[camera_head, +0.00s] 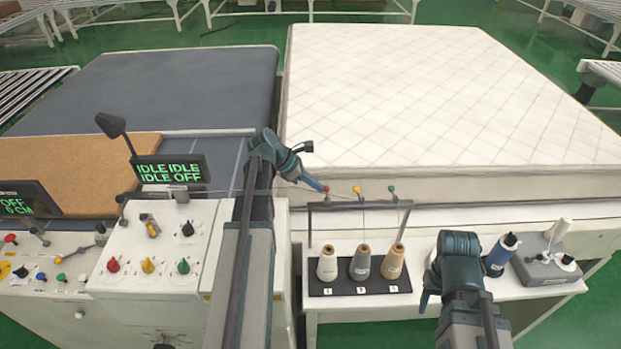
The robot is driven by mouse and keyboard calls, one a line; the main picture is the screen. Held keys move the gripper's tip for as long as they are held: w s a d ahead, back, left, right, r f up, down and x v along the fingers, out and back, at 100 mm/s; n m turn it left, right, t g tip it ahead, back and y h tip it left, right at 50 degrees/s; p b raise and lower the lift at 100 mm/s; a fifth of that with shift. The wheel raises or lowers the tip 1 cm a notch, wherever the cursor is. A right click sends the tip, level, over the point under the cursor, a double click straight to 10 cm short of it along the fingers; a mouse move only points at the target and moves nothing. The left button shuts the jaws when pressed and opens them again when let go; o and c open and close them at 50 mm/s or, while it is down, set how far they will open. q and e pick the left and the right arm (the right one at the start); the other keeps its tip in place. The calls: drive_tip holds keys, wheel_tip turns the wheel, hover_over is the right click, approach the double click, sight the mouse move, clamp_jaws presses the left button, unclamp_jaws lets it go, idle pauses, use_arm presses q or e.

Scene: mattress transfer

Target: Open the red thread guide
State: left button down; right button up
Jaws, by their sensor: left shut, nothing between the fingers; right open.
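The red thread guide (326,189) is a small red piece at the left end of the grey bar above the thread cones. My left gripper (317,184) reaches in from the left and is shut and empty, its tip right beside the red guide; I cannot tell whether they touch. Whether the guide is open or closed is too small to tell. A yellow guide (357,190) and a green guide (392,189) stand farther right on the same bar. My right gripper (428,292) is open and low, to the right of the cones.
Several thread cones (361,262) stand on a black numbered base (345,289) below the guide bar. A white quilted mattress (430,90) lies behind. A blue spool (497,256) and a grey device (545,268) stand right of my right arm. Control panels with knobs (147,265) are at left.

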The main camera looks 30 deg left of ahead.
use_arm(q)
drive_tip(key=shift+w+d+r, duration=0.2)
drive_tip(key=shift+d, duration=0.15)
drive_tip(key=shift+w+d+r, duration=0.1)
drive_tip(key=shift+w+d, duration=0.35)
drive_tip(key=shift+d, duration=0.25)
drive_tip(key=shift+w+d+r, duration=0.1)
drive_tip(key=shift+w+d, duration=0.35)
drive_tip(key=shift+d, duration=0.35)
drive_tip(key=p+v, duration=0.9)
drive_tip(key=v, duration=0.3)
drive_tip(key=shift+p, duration=0.3)
drive_tip(key=shift+f, duration=0.1)
